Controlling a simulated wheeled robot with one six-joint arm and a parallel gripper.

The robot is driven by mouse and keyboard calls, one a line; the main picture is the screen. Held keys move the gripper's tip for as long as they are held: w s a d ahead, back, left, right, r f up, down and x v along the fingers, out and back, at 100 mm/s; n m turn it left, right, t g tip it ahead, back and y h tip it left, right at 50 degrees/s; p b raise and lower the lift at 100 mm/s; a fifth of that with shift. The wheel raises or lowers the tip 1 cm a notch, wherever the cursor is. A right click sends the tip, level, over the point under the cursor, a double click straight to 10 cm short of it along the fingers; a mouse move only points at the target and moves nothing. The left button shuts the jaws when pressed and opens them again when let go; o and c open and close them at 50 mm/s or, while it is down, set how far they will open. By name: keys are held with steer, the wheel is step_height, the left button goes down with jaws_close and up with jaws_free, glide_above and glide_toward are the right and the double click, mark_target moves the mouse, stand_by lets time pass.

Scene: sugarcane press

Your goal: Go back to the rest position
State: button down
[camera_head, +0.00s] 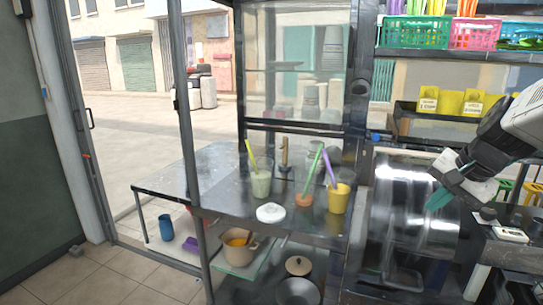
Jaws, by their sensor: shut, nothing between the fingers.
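My gripper (438,200) is at the right side of the head view, at the end of my arm coming in from the right edge. Its teal fingers are together with nothing between them. It hangs in front of the shiny metal press housing (405,215); I cannot tell how far apart they are. No rest position is marked in view.
A metal counter (225,195) at the middle holds a glass with a yellow straw (261,183), a yellow cup (339,198), and a white lid (270,213). A pot (239,247) stands below. A small white device (510,235) lies at right. Floor at left is clear.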

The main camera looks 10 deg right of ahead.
steer(key=s+a+f+n+g, duration=0.1)
steer(key=s+a+n+g, duration=0.1)
steer(key=s+a+n, duration=0.3)
steer(key=s+a+f+n+g+h, duration=0.1)
steer(key=s+a+n+g, duration=0.1)
steer(key=s+a+n, duration=0.4)
steer(key=s+a, duration=0.5)
steer(key=s, duration=0.2)
steer(key=shift+f, duration=0.3)
steer(key=shift+s, duration=0.1)
